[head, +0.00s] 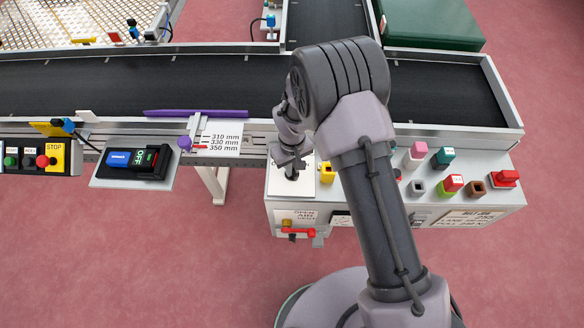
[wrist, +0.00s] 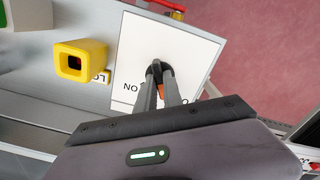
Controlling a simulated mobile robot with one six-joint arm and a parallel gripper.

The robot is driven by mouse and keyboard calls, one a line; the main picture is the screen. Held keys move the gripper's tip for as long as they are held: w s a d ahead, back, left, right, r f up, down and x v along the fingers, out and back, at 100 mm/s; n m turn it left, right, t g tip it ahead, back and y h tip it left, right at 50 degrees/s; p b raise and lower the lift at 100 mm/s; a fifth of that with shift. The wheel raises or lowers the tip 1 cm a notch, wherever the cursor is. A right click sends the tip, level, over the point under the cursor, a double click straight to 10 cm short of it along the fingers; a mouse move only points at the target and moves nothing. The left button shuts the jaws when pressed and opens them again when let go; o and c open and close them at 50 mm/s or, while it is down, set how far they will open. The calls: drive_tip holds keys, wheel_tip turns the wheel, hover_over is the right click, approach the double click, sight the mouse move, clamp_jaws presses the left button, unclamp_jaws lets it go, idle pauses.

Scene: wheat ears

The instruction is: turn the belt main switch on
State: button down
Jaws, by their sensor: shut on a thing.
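A white switch plate (wrist: 192,42) fills the middle of the wrist view, with the word ON printed on it. The same plate (head: 304,187) lies on top of the grey control box in the head view. My gripper (wrist: 160,80) points down at the plate. Its fingers are close together around a small dark switch knob (wrist: 153,71), mostly hidden by them. A bit of orange shows between the fingers. In the head view my gripper (head: 291,170) is over the plate, and the knob's position cannot be read there.
A yellow hollow block (wrist: 80,60) stands beside the plate. More coloured buttons and a red switch (head: 504,178) sit to the right on the box (head: 395,212). A red lever (head: 298,232) is on its front. The black conveyor belt (head: 220,85) runs behind.

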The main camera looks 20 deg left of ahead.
drive_tip(key=m+b, duration=0.2)
drive_tip(key=m, duration=0.5)
drive_tip(key=m+b, duration=0.1)
drive_tip(key=m, duration=0.3)
drive_tip(key=shift+m, duration=0.4)
drive_tip(key=shift+m+b, duration=0.55)
drive_tip(key=shift+m, duration=1.05)
drive_tip(key=c, duration=1.5)
unclamp_jaws()
drive_tip(key=shift+r, duration=0.1)
wheel_tip(320, 180, up, 17)
drive_tip(key=p, duration=0.6)
drive_tip(key=shift+r+p, duration=0.15)
drive_tip(key=shift+p, duration=0.25)
